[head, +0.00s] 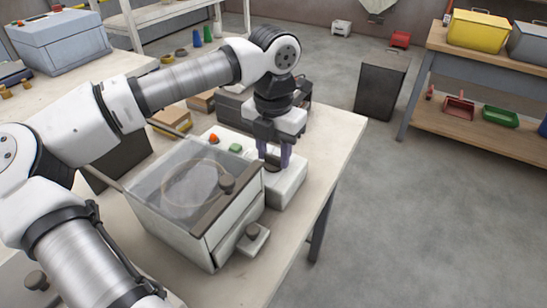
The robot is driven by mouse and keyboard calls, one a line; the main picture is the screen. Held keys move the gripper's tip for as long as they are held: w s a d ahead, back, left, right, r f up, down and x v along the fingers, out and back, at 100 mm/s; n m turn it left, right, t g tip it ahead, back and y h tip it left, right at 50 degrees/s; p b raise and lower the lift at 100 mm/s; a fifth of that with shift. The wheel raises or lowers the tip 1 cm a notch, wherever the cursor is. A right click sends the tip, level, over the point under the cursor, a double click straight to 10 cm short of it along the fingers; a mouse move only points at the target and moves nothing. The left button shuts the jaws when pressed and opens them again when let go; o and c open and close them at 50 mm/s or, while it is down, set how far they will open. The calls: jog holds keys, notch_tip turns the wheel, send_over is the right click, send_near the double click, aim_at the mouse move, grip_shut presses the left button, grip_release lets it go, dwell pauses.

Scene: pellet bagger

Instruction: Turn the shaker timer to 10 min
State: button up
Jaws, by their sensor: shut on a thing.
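The shaker (196,200) is a pale box with a clear lid, standing on the table in the middle of the head view. Its pale control housing (290,186) sits at the back right, with a red button (214,138) and a green button (235,148) on top. My gripper (273,163) points down over this housing, its purple-grey fingers shut on a dark round knob (271,168), which appears to be the timer. The fingers hide most of the knob. Its scale and pointer cannot be read.
A dark box-like device (236,108) is behind my gripper. The table (338,136) has bare room to the right, ending at an edge above open floor.

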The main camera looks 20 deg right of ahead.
aim_at(274, 155)
jog(key=m+b, duration=0.1)
jog(key=m, duration=0.4)
jog(key=shift+m+b, duration=0.3)
jog(key=shift+b, duration=0.1)
jog(key=m+b, duration=0.1)
jog(key=m, duration=0.5)
dwell(0.3)
jog(key=o, duration=1)
notch_tip(274, 155, up, 14)
